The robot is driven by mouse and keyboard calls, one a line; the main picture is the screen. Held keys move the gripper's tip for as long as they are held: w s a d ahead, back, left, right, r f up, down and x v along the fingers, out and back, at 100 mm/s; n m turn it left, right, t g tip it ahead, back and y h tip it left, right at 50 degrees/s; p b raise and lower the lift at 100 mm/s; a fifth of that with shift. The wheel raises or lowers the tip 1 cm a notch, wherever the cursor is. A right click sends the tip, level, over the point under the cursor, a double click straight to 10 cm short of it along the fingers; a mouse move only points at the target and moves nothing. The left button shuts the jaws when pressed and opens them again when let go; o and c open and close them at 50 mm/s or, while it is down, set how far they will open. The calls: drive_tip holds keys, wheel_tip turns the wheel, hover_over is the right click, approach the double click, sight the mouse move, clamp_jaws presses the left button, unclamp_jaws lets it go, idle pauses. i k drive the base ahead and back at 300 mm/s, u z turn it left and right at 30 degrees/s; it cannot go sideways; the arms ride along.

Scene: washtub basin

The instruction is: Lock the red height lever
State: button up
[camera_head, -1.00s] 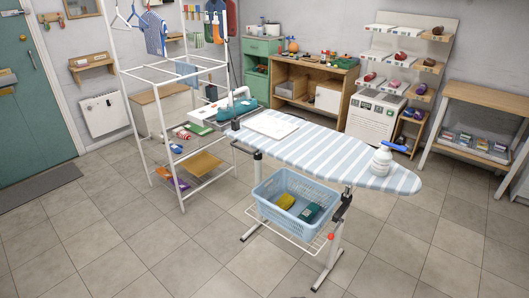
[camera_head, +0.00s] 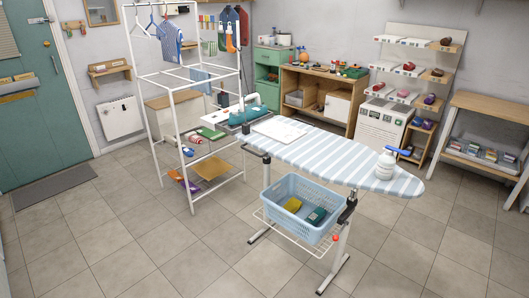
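The ironing board (camera_head: 330,157) has a blue and white striped cover and stands on white legs in the middle of the room. A small red knob (camera_head: 336,238), which looks like the end of the red height lever, shows low at the board's right leg, beside the basket. A black bracket (camera_head: 348,207) sits on that leg under the board. Whether the lever is locked cannot be told at this size. My gripper is not in view.
A blue basket (camera_head: 301,218) with a yellow and a dark green item rests on the rack under the board. A white spray bottle (camera_head: 385,165) stands on the board. A white drying rack (camera_head: 191,190) is at the left. Tiled floor in front is clear.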

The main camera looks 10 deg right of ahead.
sight(336, 237)
drive_tip(key=u, duration=0.1)
drive_tip(key=i, duration=0.95)
drive_tip(key=z, duration=0.1)
